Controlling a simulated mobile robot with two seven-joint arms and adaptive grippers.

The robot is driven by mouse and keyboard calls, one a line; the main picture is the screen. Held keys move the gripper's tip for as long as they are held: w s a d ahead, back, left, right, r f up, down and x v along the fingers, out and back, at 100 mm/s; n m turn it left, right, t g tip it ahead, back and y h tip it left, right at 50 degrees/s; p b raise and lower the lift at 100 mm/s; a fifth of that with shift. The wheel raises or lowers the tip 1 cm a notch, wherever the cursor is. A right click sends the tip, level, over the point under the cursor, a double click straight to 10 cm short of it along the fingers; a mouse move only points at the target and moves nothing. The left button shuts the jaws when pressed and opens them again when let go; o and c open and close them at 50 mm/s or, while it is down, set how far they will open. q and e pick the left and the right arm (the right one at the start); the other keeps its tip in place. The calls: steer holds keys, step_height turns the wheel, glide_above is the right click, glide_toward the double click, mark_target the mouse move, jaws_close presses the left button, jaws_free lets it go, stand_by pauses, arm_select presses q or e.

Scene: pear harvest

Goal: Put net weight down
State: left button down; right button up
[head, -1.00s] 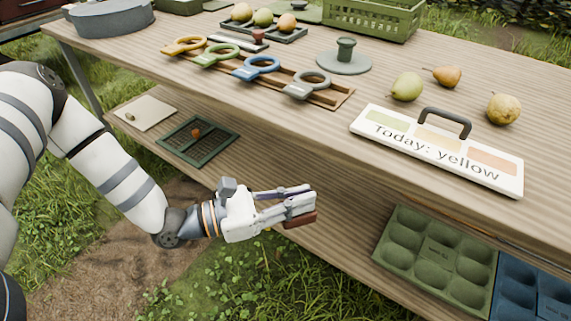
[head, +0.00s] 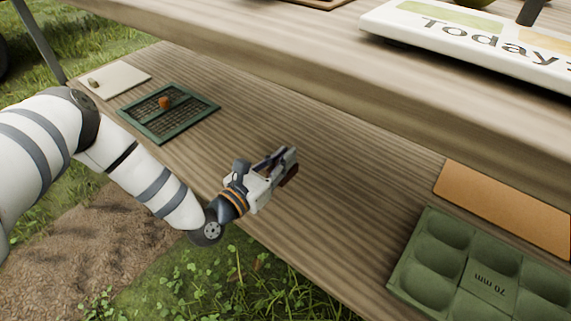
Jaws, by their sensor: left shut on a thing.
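My left gripper (head: 286,163) is over the lower shelf (head: 330,200), near its front edge. It is shut on a small dark red-brown block (head: 290,176), which may be the net weight; the fingers hide most of it. I cannot tell whether the block touches the shelf. A green-framed net (head: 190,112) lies flat on the shelf to the left of the gripper, with a small orange piece (head: 165,103) on it. My right gripper is not in view.
A pale board (head: 117,80) with a small object on it lies at the shelf's far left. A green moulded tray (head: 433,243) and an orange-brown board (head: 505,205) lie at right. The tabletop (head: 250,30) overhangs the shelf. The shelf's middle is bare.

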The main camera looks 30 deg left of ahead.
arm_select(q)
steer(key=w+a+f+b, duration=0.1)
steer(key=f, duration=0.1)
steer(key=w+a+f+b, duration=0.1)
steer(key=a+f, duration=0.1)
steer(key=w+a+f+b, duration=0.1)
steer(key=f, duration=0.1)
steer(key=shift+a, duration=0.35)
steer(key=shift+w+a+f+b, duration=0.1)
steer(key=shift+f+b, duration=0.35)
steer(key=shift+f, duration=0.2)
steer(key=shift+w+a+f+b, duration=0.15)
steer(key=shift+f+b, duration=0.25)
steer(key=shift+f, duration=0.3)
steer(key=shift+w+a+f+b, duration=0.1)
steer(key=shift+f+b, duration=0.35)
steer(key=shift+f, duration=0.2)
steer(key=c, duration=1.6)
jaws_free()
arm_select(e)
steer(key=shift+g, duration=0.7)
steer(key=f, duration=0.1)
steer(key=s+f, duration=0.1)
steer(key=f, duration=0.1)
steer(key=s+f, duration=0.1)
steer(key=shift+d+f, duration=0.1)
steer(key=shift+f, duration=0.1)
